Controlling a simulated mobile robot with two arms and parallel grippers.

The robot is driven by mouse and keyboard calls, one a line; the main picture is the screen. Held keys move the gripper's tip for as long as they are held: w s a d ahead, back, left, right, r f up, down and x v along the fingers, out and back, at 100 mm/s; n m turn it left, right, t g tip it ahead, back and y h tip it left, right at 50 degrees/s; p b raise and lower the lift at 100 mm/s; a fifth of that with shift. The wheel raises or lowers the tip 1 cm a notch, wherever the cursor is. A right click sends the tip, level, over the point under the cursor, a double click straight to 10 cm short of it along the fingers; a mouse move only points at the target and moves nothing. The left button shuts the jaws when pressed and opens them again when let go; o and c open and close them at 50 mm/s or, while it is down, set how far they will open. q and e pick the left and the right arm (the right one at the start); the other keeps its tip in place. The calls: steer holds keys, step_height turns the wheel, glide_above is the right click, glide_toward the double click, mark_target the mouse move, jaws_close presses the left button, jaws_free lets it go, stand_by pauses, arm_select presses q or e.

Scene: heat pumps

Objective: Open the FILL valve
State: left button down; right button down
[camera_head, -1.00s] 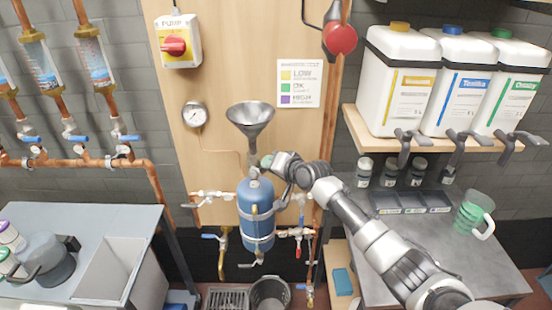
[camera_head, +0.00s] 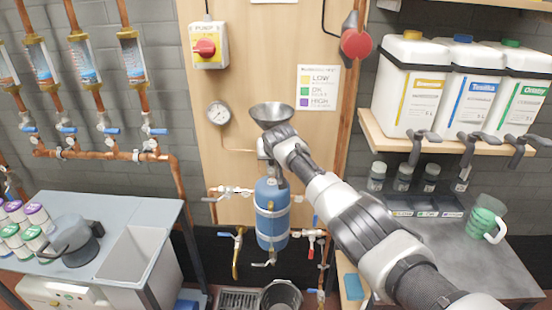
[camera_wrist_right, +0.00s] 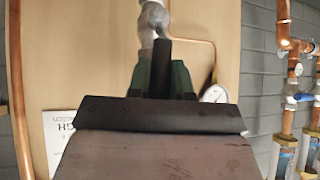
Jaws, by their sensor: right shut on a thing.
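A grey metal funnel (camera_head: 271,114) stands on a thin stem above a blue tank (camera_head: 271,215) on the wooden wall panel. The valve on that stem is mostly hidden behind my right arm. My right gripper (camera_head: 269,152) is at the stem, between funnel and tank. In the right wrist view its dark jaws (camera_wrist_right: 160,95) are shut, with a green valve handle (camera_wrist_right: 181,78) showing at them and a grey metal fitting (camera_wrist_right: 152,22) beyond. No FILL label is readable, and the handle's exact angle is hidden. My left gripper is not in view.
A pressure gauge (camera_head: 219,113) and a pump switch (camera_head: 205,46) are on the panel left of the funnel. Pipes with small valves flank the tank. A shelf (camera_head: 470,148) with white canisters is at right. A bench (camera_head: 160,212) stands at left.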

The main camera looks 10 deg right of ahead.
steer(key=shift+a+f+h, duration=0.1)
steer(key=shift+a+h, duration=0.1)
steer(key=shift+h, duration=0.1)
stand_by(0.4)
steer(key=c, duration=1.4)
jaws_free()
steer(key=o, duration=0.4)
steer(key=shift+w+a, duration=0.1)
steer(key=shift+w, duration=0.05)
steer(key=shift+c, duration=0.2)
steer(key=b+v, duration=0.1)
steer(key=v, duration=0.9)
steer(key=shift+s+r, duration=0.2)
steer(key=shift+r, duration=0.15)
